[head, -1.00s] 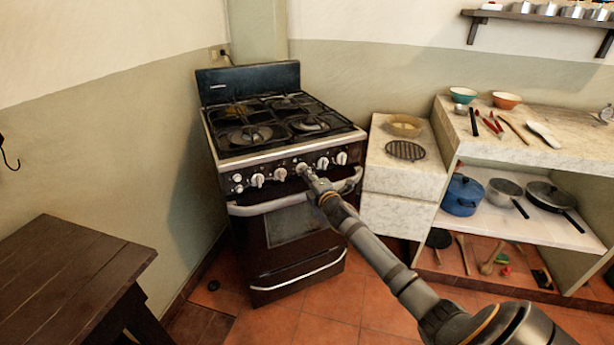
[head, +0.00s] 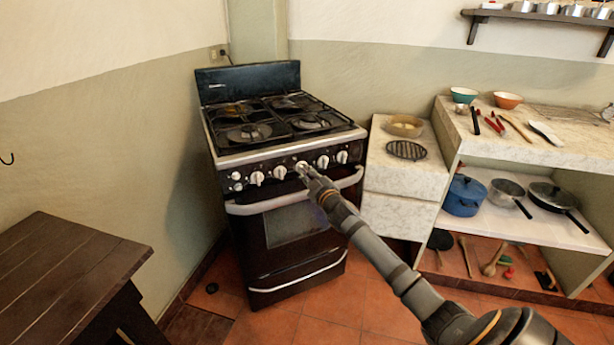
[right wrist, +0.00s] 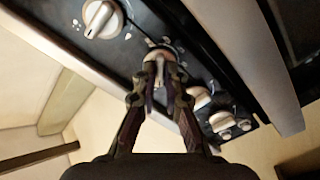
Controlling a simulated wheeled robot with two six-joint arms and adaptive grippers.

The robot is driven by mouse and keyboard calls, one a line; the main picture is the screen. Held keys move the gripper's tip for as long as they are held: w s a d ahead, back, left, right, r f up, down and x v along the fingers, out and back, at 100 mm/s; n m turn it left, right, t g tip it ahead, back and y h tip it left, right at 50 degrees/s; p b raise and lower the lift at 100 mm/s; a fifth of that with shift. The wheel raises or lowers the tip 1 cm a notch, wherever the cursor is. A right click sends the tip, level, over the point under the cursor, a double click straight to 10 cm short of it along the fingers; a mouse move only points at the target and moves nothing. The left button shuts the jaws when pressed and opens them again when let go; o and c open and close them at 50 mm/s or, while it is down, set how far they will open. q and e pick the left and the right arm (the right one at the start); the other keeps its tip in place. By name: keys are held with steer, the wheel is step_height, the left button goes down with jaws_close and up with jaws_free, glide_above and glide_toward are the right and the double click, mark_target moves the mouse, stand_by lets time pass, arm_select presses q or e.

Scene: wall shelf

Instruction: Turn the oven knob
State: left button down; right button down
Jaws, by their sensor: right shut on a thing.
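The oven (head: 290,235) is a dark stove with gas burners on top and a row of white knobs on its front panel. My right gripper (head: 303,169) reaches the middle of that panel and hides part of the knob there. In the right wrist view, the two fingers of my right gripper (right wrist: 160,85) are shut on a white oven knob (right wrist: 160,58). Another white knob (right wrist: 100,18) is at the upper left, with its pointer tilted. More knobs (right wrist: 221,121) are at the lower right. My left gripper is not in view.
The oven door handle (head: 270,206) runs just below the knobs. A marble counter (head: 405,165) stands to the oven's right, with shelves of pots beyond. A dark wooden table (head: 70,265) is at the lower left. The tiled floor before the oven is clear.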

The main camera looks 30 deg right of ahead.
steer(key=m, duration=0.2)
steer(key=m+b, duration=0.1)
steer(key=shift+f+m, duration=0.2)
steer(key=shift+m, duration=0.2)
steer(key=m, duration=0.3)
steer(key=shift+m+b, duration=0.3)
steer(key=shift+b, duration=0.05)
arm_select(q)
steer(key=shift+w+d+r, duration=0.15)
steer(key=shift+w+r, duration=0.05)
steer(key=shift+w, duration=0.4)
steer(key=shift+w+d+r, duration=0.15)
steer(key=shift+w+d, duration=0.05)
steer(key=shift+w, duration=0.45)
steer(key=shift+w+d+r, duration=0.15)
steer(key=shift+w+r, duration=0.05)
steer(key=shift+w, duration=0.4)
arm_select(e)
steer(key=shift+m, duration=0.6)
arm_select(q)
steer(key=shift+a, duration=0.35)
arm_select(e)
steer(key=c, duration=1.4)
jaws_free()
steer(key=shift+c, duration=0.2)
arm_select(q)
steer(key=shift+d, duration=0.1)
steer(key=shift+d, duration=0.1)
arm_select(e)
steer(key=shift+r, duration=0.1)
